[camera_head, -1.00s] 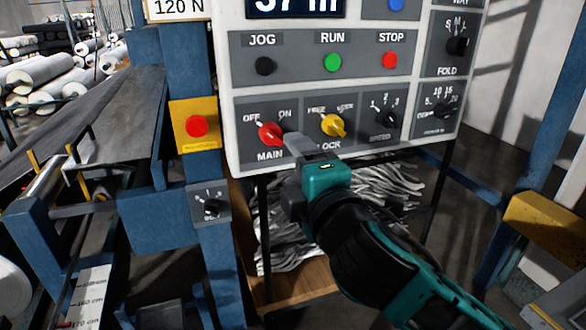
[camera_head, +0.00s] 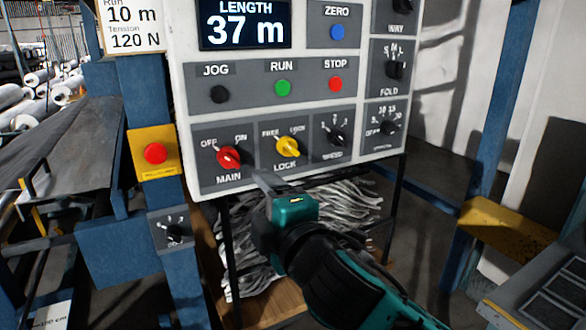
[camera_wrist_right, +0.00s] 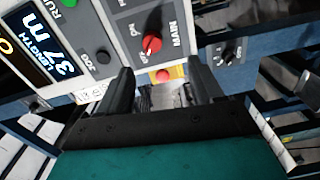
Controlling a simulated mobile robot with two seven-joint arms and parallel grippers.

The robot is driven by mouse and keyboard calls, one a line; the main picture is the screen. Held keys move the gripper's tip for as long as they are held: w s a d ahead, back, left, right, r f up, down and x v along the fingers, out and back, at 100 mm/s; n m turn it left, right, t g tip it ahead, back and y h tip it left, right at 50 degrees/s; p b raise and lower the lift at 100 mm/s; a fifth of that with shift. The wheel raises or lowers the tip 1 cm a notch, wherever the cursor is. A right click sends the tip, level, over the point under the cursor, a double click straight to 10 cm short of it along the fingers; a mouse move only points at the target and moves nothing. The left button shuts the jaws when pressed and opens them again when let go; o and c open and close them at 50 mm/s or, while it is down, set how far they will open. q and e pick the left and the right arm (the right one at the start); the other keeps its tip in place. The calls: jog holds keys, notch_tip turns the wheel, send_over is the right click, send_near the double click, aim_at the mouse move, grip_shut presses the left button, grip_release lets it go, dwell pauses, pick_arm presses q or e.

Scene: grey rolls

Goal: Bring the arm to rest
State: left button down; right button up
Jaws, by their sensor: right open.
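My right gripper (camera_head: 266,184) is open and empty, just below and right of the red MAIN knob (camera_head: 228,157). Its fingertips overlap the lower edge of the control panel (camera_head: 300,176) in the head view, apart from the knob. In the wrist view the two dark fingers of the right gripper (camera_wrist_right: 162,84) stand wide apart with nothing between them. The red MAIN knob (camera_wrist_right: 151,43) shows beyond them there. My right arm reaches in from the lower right of the head view. My left gripper is not in view.
The panel carries a yellow LOCK knob (camera_head: 287,146), a green RUN button (camera_head: 283,88) and a red STOP button (camera_head: 335,84). A red button on a yellow box (camera_head: 155,153) sits left on a blue post. Grey cloth (camera_head: 335,212) lies on a wooden shelf below the panel.

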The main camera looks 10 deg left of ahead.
jog(key=s+d+f+m+g+h, duration=0.1)
jog(key=d+f+m+h, duration=0.1)
jog(key=d+f+m, duration=0.6)
jog(key=s+d+f+m+g+h, duration=0.15)
jog(key=d+f+m, duration=0.25)
jog(key=f, duration=0.8)
jog(key=s+d+f+m+g+h, duration=0.1)
jog(key=s+d+f+m+h, duration=0.3)
jog(key=s+d+f+m, duration=0.5)
jog(key=s+d+f, duration=0.6)
jog(key=f, duration=0.2)
jog(key=shift+s+f, duration=0.2)
jog(key=shift+f, duration=0.15)
jog(key=shift+g+h, duration=0.25)
